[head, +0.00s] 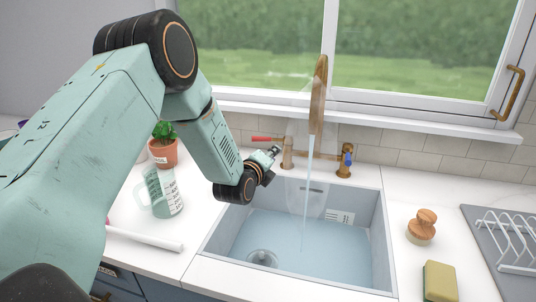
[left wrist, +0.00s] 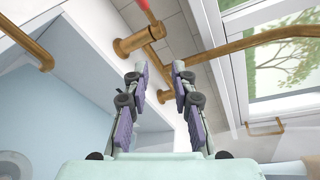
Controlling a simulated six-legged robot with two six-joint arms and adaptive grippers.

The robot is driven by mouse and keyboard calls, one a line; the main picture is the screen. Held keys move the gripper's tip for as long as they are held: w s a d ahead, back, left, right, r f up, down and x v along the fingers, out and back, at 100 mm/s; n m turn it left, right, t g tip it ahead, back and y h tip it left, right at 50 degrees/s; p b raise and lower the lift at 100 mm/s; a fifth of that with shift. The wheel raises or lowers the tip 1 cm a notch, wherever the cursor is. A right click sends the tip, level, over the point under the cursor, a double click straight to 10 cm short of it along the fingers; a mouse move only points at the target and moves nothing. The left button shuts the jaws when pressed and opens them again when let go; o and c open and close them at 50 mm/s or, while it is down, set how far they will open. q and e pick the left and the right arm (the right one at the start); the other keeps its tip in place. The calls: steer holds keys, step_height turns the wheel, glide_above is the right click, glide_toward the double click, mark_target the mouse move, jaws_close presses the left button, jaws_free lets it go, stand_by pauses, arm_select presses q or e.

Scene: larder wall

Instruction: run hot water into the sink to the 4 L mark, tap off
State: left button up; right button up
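The brass tap spout (head: 318,95) stands behind the sink (head: 377,255), and a stream of water (head: 307,185) falls from it with pale steam around. Shallow water (head: 300,250) covers the sink floor. A white marked scale (head: 340,216) is on the sink's back wall; its figures are too small to read. The red hot handle (head: 265,139) points left; the blue cold handle (head: 347,155) is on the right. My left gripper (head: 273,154) is in front of the hot valve. In the left wrist view its fingers (left wrist: 158,68) are apart and empty, below the red handle (left wrist: 145,8). My right gripper is not in view.
A measuring jug (head: 163,192), a potted plant (head: 163,152) and a white rod-like thing (head: 148,238) are on the left counter. A wooden brush (head: 422,227), a sponge (head: 439,282) and a dish rack (head: 510,240) are on the right. The window sill (head: 400,123) runs behind.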

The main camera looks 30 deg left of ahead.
arm_select(q)
steer(key=shift+w+f+n+y, duration=0.15)
steer(key=shift+f+n, duration=0.1)
steer(key=shift+n, duration=0.35)
steer(key=shift+w+f+n+y, duration=0.1)
steer(key=shift+f+n+y, duration=0.1)
steer(key=shift+n, duration=0.4)
steer(key=shift+c, duration=0.7)
steer(key=n+b, duration=0.1)
steer(key=n, duration=0.1)
steer(key=n+y, duration=0.1)
steer(key=n, duration=0.1)
steer(key=shift+s+a+f+n+t+y+b, duration=0.15)
steer(key=shift+s+n+t+y+b, duration=0.1)
steer(key=shift+n+t+b, duration=0.15)
jaws_close()
steer(key=n+y+b, duration=0.5)
steer(key=n+y, duration=0.3)
steer(key=n, duration=1.4)
glide_toward(261, 140)
steer(key=shift+g, duration=0.3)
steer(key=x, duration=0.5)
steer(key=shift+w, duration=0.15)
steer(key=shift+x, duration=0.8)
